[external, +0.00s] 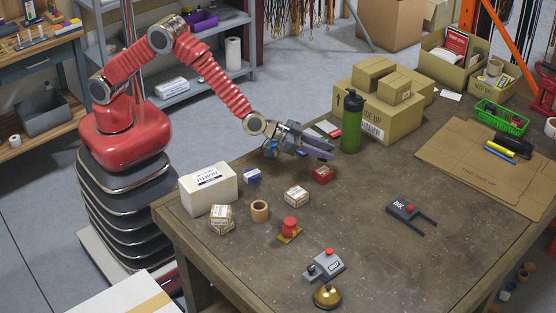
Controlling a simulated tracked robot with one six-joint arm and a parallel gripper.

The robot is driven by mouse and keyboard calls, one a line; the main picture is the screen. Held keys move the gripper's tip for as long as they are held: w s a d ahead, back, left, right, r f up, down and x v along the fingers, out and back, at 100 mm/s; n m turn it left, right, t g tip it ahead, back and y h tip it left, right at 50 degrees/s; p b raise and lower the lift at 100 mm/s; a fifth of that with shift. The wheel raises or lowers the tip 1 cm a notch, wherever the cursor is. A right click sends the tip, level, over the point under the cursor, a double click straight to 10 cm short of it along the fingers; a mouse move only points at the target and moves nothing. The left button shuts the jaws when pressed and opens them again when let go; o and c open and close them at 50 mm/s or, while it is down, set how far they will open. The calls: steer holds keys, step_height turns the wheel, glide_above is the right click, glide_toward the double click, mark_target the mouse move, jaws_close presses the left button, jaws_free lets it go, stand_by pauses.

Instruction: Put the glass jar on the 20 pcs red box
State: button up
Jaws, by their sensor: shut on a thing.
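My gripper (320,149) reaches over the table from the left, just above and behind a small red box (323,175). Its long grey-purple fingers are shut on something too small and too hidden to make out. I cannot pick out a glass jar clearly anywhere in the external view. The red box lies flat on the table, and its print is too small to read.
A green bottle (351,122) stands close right of my gripper, before stacked cardboard boxes (385,113). A white box (208,188), small blue box (252,176), small carton (296,196) and brown cup (260,211) stand left. The table's middle (350,220) is clear.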

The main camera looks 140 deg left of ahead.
mark_target(324, 161)
steer(key=shift+f, duration=0.5)
steer(key=shift+f, duration=1.9)
steer(key=o, duration=1.1)
steer(key=shift+v, duration=6.05)
